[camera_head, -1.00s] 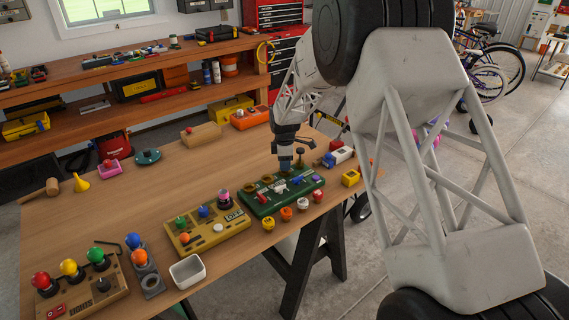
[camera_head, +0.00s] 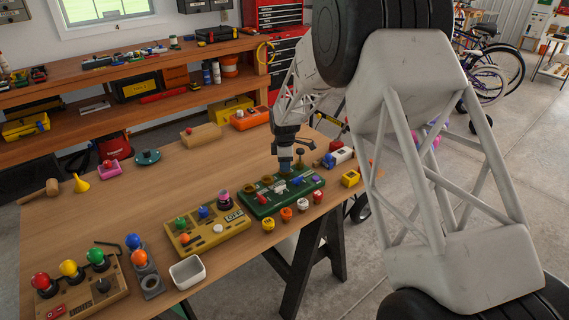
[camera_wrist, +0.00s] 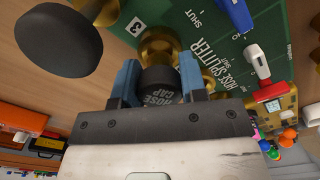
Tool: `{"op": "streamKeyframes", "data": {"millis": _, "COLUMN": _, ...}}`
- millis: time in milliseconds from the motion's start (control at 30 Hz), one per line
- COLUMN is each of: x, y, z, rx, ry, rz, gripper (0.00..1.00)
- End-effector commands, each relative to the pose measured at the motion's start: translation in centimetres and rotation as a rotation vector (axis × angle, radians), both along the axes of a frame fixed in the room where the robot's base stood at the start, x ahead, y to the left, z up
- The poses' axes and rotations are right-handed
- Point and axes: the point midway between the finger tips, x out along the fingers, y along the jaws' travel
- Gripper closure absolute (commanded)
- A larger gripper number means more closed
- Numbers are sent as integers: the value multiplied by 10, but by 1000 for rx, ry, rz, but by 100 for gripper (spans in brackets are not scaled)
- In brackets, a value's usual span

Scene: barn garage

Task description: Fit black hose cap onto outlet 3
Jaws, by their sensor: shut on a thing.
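My gripper (camera_wrist: 158,80) is shut on the black hose cap (camera_wrist: 159,88), which is held between its two blue fingers with the "HOSE CAP" lettering towards the wrist camera. The green hose splitter board (camera_wrist: 195,28) has a "3" label beside a brass outlet, outlet 3 (camera_wrist: 156,45). The cap is right by this outlet and overlaps it in the wrist view; I cannot tell whether it is seated. In the head view my gripper (camera_head: 285,164) is down at the far edge of the green board (camera_head: 262,208), and the cap cannot be made out there.
A round black-topped knob (camera_wrist: 58,44) stands close to the left finger. A yellow button panel (camera_head: 236,225) stands left of the board, with several small caps in front.

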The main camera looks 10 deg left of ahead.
Motion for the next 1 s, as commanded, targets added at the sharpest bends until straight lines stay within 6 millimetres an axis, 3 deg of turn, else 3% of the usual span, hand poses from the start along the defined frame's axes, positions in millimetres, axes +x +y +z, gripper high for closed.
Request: {"op": "streamKeyframes", "data": {"millis": 1000, "x": 0, "y": 0, "z": -14, "rx": 0, "ry": 0, "rz": 0, "gripper": 84}}
